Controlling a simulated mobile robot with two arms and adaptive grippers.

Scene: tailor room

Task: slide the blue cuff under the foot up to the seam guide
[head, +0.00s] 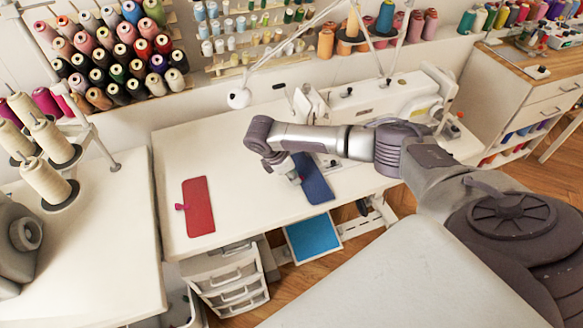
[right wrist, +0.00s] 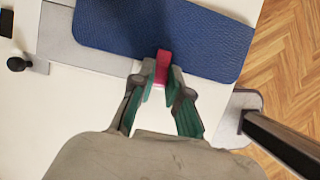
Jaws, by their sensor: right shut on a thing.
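The blue cuff (head: 314,182) lies flat on the white sewing table by the sewing machine (head: 375,97). In the right wrist view the cuff (right wrist: 170,30) partly covers a grey metal plate (right wrist: 62,45). My right gripper (head: 294,178) is at the cuff's near edge. Its fingers (right wrist: 161,80) are shut on a pink tab (right wrist: 162,62) at that edge. The machine's foot is hidden behind my right arm in the head view, and I cannot make out the seam guide. My left gripper is not in view.
A red cuff (head: 198,208) with a pink tab lies at the table's left. The white table (head: 235,150) is clear between the cuffs. Below are a white drawer unit (head: 230,278) and a blue panel (head: 314,238). Thread cones (head: 45,175) stand at left.

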